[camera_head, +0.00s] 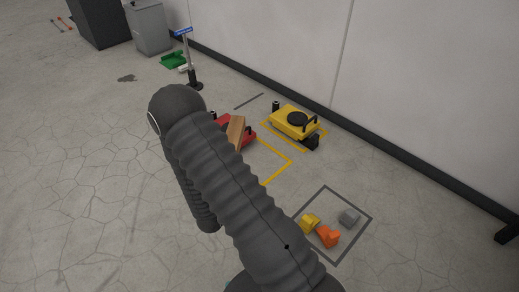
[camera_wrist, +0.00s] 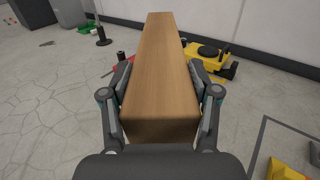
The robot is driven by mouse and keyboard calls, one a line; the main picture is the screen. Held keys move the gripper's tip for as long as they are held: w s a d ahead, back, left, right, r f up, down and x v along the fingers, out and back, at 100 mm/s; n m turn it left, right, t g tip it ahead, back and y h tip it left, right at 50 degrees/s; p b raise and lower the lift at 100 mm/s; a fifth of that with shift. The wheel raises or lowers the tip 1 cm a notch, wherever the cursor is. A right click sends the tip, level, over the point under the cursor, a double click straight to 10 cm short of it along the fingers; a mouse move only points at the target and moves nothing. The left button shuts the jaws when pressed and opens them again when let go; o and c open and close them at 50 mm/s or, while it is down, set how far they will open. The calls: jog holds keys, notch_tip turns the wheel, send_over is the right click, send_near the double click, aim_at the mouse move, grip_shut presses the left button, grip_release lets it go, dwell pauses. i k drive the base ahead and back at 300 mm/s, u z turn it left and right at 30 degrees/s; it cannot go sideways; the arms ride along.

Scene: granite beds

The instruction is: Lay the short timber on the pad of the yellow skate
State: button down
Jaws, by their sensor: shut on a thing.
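The short timber (camera_wrist: 160,75) is a plain brown wooden block. In the wrist view my gripper (camera_wrist: 161,88) has a finger on each side of it and is shut on it. Its far end points toward the wall. In the head view part of the timber (camera_head: 236,131) shows past my dark arm, which hides my gripper. The yellow skate (camera_head: 285,122) stands on the floor near the wall, with a round black pad (camera_head: 297,118) on top that is bare. In the wrist view the yellow skate (camera_wrist: 213,62) is right of the timber, apart from it.
A red skate (camera_head: 247,134) is partly hidden behind the timber. A framed floor square (camera_head: 345,249) holds yellow, orange and grey blocks. A sign post (camera_head: 188,62), a green tray (camera_head: 174,61) and grey cabinets (camera_head: 149,28) stand farther back. The left floor is mostly clear.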

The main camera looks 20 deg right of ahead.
aim_at(295, 116)
jog(key=u, duration=0.25)
jog(key=i, duration=1)
jog(key=z, duration=0.35)
jog(key=i, duration=1.2)
jog(key=z, duration=0.55)
